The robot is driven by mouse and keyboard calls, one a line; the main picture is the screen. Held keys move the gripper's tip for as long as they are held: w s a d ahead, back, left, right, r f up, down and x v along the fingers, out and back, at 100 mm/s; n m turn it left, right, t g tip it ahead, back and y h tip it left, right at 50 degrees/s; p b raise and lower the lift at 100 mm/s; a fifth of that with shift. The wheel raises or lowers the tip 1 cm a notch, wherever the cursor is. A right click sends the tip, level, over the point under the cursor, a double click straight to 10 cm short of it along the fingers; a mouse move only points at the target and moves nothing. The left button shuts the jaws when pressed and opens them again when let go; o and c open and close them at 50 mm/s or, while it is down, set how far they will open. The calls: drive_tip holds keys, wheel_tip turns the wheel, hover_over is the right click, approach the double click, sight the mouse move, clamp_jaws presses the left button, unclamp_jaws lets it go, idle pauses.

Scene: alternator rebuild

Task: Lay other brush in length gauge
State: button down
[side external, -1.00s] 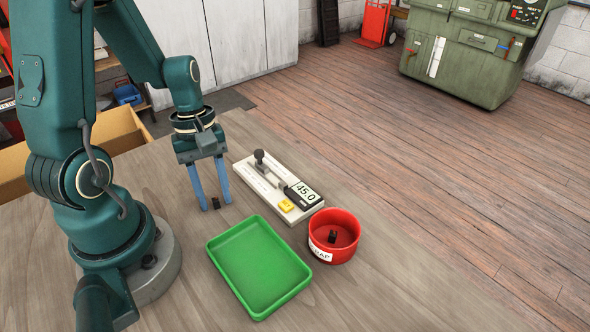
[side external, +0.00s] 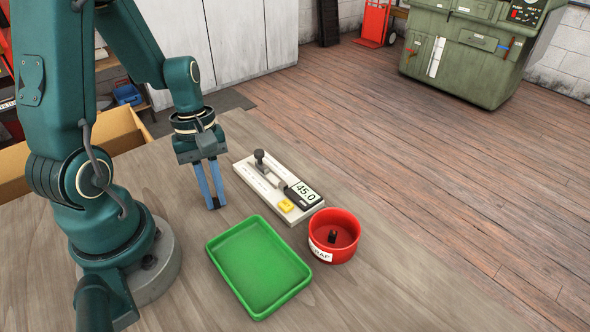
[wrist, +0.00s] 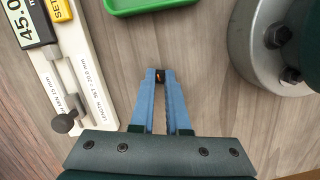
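My gripper (side external: 214,206) points down at the bench beside the gauge. Its blue fingers are closed on a small black brush (wrist: 160,76), which shows between the fingertips in the wrist view with a copper-orange mark on it. The length gauge (side external: 244,170) is a pale board with a black knob, a slide and a display reading 45.0, just right of my gripper. It also shows at the left of the wrist view (wrist: 92,78). Another black brush (side external: 333,236) stands in the red scrap bowl (side external: 347,220).
An empty green tray (side external: 216,253) lies in front of my gripper, left of the red bowl. A yellow SET block (side external: 286,205) sits on the gauge board next to the display. Bare bench (side external: 185,222) lies around my fingertips.

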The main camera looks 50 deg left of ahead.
sight(215, 198)
drive_tip(key=shift+r, duration=0.1)
idle(0.3)
drive_tip(key=shift+r, duration=2.4)
drive_tip(key=shift+r+n, duration=0.1)
drive_tip(key=shift+n, duration=0.2)
drive_tip(key=w+r+n, duration=0.1)
drive_tip(key=w, duration=0.2)
drive_tip(key=w+d+r, duration=0.1)
drive_tip(key=w, duration=0.3)
drive_tip(key=w+d+n, duration=0.1)
drive_tip(key=w, duration=0.3)
drive_tip(key=shift+w+d+r+n+t, duration=0.2)
drive_tip(key=shift+w+r+n+t, duration=0.1)
drive_tip(key=shift+r, duration=0.1)
drive_tip(key=shift+s+f, duration=0.1)
drive_tip(key=shift+f, duration=2.1)
